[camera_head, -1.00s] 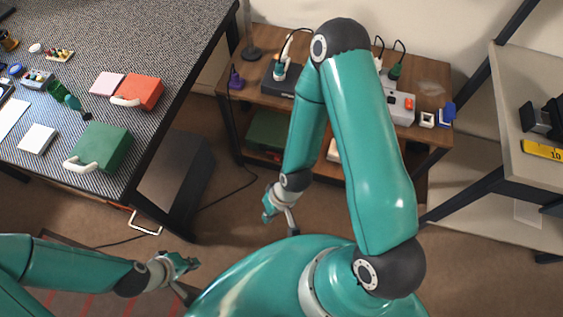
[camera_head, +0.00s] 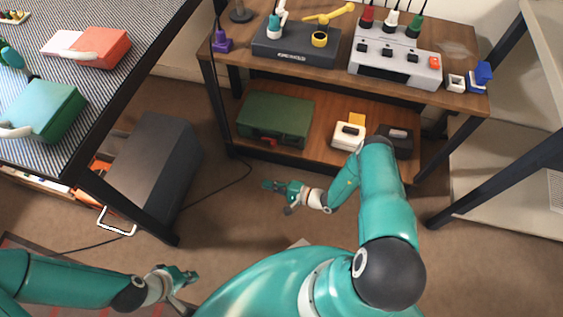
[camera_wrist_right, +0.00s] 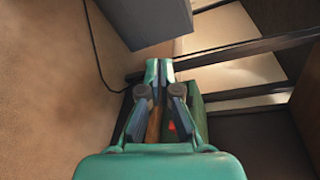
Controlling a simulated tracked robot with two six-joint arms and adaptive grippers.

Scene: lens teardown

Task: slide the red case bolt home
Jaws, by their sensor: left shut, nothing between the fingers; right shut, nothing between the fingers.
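A dark green case (camera_head: 290,105) sits on the lower shelf of the wooden rack, with a small red part (camera_head: 269,141) low on its front that looks like the bolt. How far the bolt is slid cannot be told. In the right wrist view, green (camera_wrist_right: 195,107) and a red spot (camera_wrist_right: 171,126) show partly behind the fingers. My right gripper (camera_head: 272,186) is shut and empty, in front of and below the case in the picture, apart from it; it also shows in the wrist view (camera_wrist_right: 159,68). My left gripper (camera_head: 190,276) is shut and empty at the lower left, far from the case.
A white box (camera_head: 347,136) and a dark box (camera_head: 396,143) share the lower shelf. A grey cabinet (camera_head: 160,165) stands left of the rack, under the worktable holding red (camera_head: 105,48) and green (camera_head: 48,108) boxes. A cable crosses the open floor between cabinet and rack.

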